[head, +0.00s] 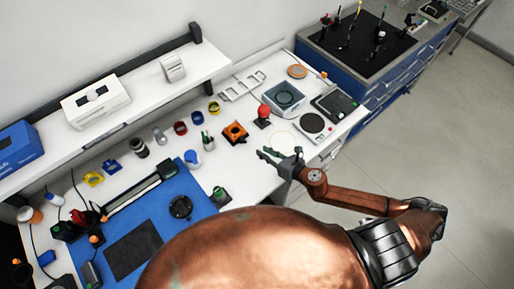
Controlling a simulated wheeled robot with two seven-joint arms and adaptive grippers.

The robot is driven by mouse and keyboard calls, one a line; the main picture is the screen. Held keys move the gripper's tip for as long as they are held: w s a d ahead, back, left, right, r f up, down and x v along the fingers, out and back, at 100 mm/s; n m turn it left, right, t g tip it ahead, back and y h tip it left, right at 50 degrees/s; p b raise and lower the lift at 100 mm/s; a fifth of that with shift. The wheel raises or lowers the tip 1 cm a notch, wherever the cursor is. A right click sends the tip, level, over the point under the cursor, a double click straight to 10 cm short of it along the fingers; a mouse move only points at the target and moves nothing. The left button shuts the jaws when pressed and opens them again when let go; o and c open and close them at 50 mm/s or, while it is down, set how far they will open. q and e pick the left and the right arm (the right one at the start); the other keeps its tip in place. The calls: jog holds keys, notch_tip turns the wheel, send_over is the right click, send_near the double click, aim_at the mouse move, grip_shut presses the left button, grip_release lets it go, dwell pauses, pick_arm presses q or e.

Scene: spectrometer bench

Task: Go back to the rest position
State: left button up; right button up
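My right gripper (267,154) is at the front edge of the white bench (236,176), beside a pale round disc (282,143). Its dark fingers point left and look slightly apart, with nothing seen between them. My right arm reaches it from the lower right, over the floor. My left gripper is not in view. A large copper-coloured part of my own body fills the bottom centre and hides part of the blue mat (185,183) and the bench front.
Near the gripper are a round-plated device (312,123), a red-topped item (263,112) and an orange piece (235,132). A blue cabinet with a black top (362,45) stands at the back right. The floor (450,150) on the right is clear.

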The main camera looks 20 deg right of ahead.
jog(key=shift+v, duration=0.8)
